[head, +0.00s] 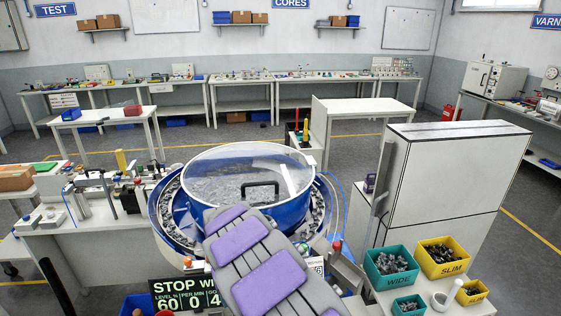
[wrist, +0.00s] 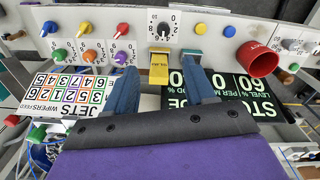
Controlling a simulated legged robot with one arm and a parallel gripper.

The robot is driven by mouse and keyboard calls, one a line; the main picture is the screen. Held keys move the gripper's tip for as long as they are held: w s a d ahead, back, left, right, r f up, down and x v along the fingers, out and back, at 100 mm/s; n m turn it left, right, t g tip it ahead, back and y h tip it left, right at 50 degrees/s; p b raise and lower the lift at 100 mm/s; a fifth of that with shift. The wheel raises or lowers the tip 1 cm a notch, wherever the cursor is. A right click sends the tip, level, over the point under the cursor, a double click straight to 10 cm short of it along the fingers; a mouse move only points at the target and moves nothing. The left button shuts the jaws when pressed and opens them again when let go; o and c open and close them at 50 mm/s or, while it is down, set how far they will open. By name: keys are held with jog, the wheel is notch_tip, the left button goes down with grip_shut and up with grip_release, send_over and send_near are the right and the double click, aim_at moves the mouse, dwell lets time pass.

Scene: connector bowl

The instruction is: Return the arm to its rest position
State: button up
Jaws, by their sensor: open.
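My gripper (wrist: 160,72) shows in the wrist view as two blue fingers, spread apart and empty. It is over a control panel that appears upside down. A yellow flap or lever (wrist: 159,68) shows between the fingers, and a teal-topped one (wrist: 191,55) shows at the right fingertip. I cannot tell whether the fingers touch either. My arm (head: 262,262), grey with purple pads, reaches forward at the bottom of the head view. It hides part of the blue bowl's front, and the fingers cannot be made out there.
The panel has a black dial (wrist: 163,27), small coloured knobs and a red cup-shaped part (wrist: 257,60). The clear-lidded blue bowl (head: 205,190) is ahead. A white cabinet (head: 455,165) stands right, with a teal WIDE bin (head: 390,278) and yellow SLIM bin (head: 441,270) before it.

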jog(key=s+d+r+m, duration=0.1)
jog(key=s+d+r, duration=0.25)
jog(key=d, duration=0.35)
jog(key=s+d+r+m+b, duration=0.1)
jog(key=s+d+r+m, duration=0.1)
jog(key=d+r, duration=0.35)
jog(key=s+d+r+m, duration=0.1)
jog(key=s+d+r, duration=0.15)
jog(key=d, duration=0.65)
jog(key=s+d+g, duration=0.1)
jog(key=s+d, duration=0.3)
jog(key=s, duration=0.9)
jog(key=s+d+m+b, duration=0.1)
jog(key=s+d, duration=0.4)
jog(key=s, duration=0.8)
jog(key=shift+m+g, duration=0.3)
jog(key=shift+g, duration=0.1)
jog(key=shift+w+a+f, duration=0.1)
